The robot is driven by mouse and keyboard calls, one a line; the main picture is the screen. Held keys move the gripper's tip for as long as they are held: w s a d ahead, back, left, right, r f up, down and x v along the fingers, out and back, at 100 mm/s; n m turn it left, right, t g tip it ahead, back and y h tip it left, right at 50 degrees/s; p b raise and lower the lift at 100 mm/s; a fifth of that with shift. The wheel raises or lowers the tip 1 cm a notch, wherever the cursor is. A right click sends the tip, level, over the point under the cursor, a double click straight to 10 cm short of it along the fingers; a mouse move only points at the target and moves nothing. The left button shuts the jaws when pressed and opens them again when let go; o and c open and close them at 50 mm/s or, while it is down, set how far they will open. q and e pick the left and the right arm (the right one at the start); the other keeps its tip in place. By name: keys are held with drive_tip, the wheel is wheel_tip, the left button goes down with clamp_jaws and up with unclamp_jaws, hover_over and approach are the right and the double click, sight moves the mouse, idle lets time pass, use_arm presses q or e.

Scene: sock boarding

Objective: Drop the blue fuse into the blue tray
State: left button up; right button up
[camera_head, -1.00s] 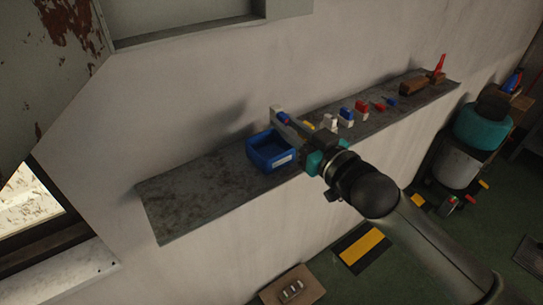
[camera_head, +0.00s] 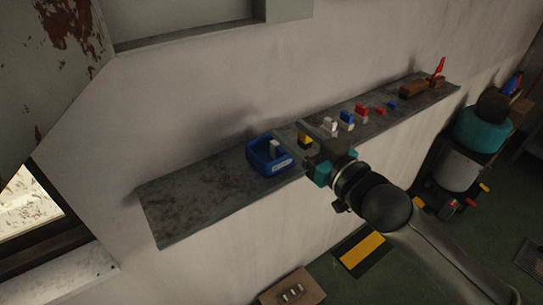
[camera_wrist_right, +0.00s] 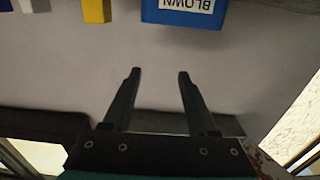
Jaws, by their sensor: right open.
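The blue tray (camera_head: 283,166) sits on the grey shelf. Its label reads "BLOWN" in the right wrist view, where the tray (camera_wrist_right: 160,17) shows at the top. A fuse (camera_head: 275,147) stands inside the tray; its white part shows, and any blue on it is hard to tell from the tray. My right gripper (camera_head: 308,132) is just right of the tray, in front of the shelf. In the right wrist view its fingers (camera_wrist_right: 160,74) are apart with nothing between them. My left gripper is not in view.
A yellow-and-black fuse (camera_head: 305,139) stands close behind my right gripper. Further right on the shelf (camera_head: 190,195) are a white fuse (camera_head: 330,124), a blue-and-white one (camera_head: 347,118), a red-and-white one (camera_head: 361,112) and small pieces. The shelf's left part is clear.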

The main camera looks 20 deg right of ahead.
drive_tip(key=v, duration=1.3)
drive_tip(key=shift+b, duration=0.35)
drive_tip(key=shift+s, duration=0.15)
drive_tip(key=d+f+m+g+h+b, duration=0.15)
drive_tip(key=d+f, duration=0.25)
drive_tip(key=f, duration=0.5)
drive_tip(key=d+f+m+g+h+b, duration=0.1)
drive_tip(key=d+f+h, duration=0.2)
drive_tip(key=f, duration=0.7)
drive_tip(key=d+f+m+g+h+b, duration=0.15)
drive_tip(key=d+f, duration=0.25)
drive_tip(key=f, duration=0.5)
drive_tip(key=s+f+g+h+b, duration=0.15)
drive_tip(key=s+f, duration=0.25)
drive_tip(key=f, duration=0.6)
drive_tip(key=s+f+g+b, duration=0.1)
drive_tip(key=s+f+g, duration=0.25)
drive_tip(key=f, duration=0.65)
drive_tip(key=s+a+f+n+g+b, duration=0.1)
drive_tip(key=s+a+f+g, duration=0.1)
drive_tip(key=s+a+f, duration=0.2)
drive_tip(key=s+a+f+g+y+b, duration=0.1)
drive_tip(key=s+a+f, duration=0.3)
drive_tip(key=s+f, duration=0.5)
drive_tip(key=s+a+f+n+g+b, duration=0.1)
drive_tip(key=s+a+f+g, duration=0.3)
drive_tip(key=s+f, duration=0.3)
drive_tip(key=shift+s+a+f+n, duration=0.3)
drive_tip(key=shift+s+a, duration=0.15)
drive_tip(key=shift+s, duration=0.75)
